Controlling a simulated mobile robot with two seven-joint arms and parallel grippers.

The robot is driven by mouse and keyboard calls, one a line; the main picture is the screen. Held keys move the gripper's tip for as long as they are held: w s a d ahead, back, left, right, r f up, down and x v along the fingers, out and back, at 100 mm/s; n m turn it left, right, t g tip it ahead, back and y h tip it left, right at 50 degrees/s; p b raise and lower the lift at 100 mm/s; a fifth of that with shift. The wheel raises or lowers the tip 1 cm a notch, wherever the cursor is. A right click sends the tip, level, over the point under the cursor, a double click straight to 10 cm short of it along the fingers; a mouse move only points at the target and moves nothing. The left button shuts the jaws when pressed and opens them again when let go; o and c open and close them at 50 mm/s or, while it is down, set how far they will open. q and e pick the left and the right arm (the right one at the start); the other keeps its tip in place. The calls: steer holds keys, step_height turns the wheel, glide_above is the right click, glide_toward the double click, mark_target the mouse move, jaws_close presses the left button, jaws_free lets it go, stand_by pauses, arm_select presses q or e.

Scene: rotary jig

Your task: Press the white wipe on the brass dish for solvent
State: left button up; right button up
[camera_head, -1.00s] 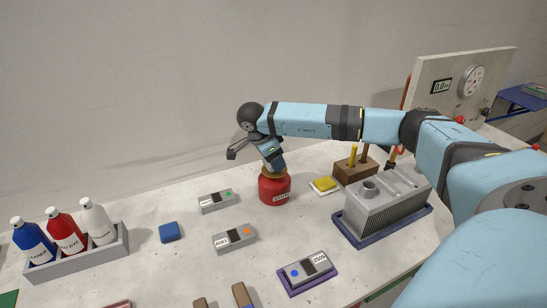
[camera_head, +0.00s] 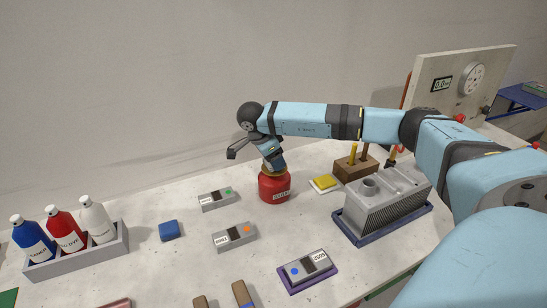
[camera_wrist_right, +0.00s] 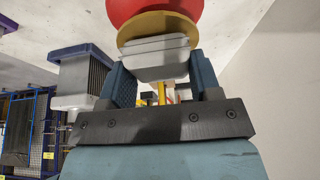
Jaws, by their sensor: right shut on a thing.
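The red solvent can (camera_head: 275,187) stands on the bench with a brass dish (camera_head: 273,171) on its top. In the right wrist view the dish (camera_wrist_right: 157,27) shows as a brass disc in front of the red can (camera_wrist_right: 150,8). My right gripper (camera_wrist_right: 160,70) is shut on the white wipe (camera_wrist_right: 156,58), a pale folded block between its fingers. The wipe's far face is against the dish or very close to it; I cannot tell which. In the head view the right gripper (camera_head: 273,162) points down over the can and hides the wipe. My left gripper is not in view.
A finned grey housing (camera_head: 385,205) on a blue tray stands to the right of the can. A yellow pad (camera_head: 324,183) and a wooden block (camera_head: 355,167) lie behind it. Small grey modules (camera_head: 234,237) and a blue block (camera_head: 169,230) are to the left. A bottle rack (camera_head: 80,260) stands far left.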

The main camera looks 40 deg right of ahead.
steer(key=shift+f+b, duration=0.4)
steer(key=shift+f, duration=0.45)
stand_by(0.6)
steer(key=shift+r, duration=0.1)
stand_by(0.6)
steer(key=shift+r+p, duration=2.35)
steer(key=shift+r, duration=1.1)
steer(key=shift+a, duration=0.1)
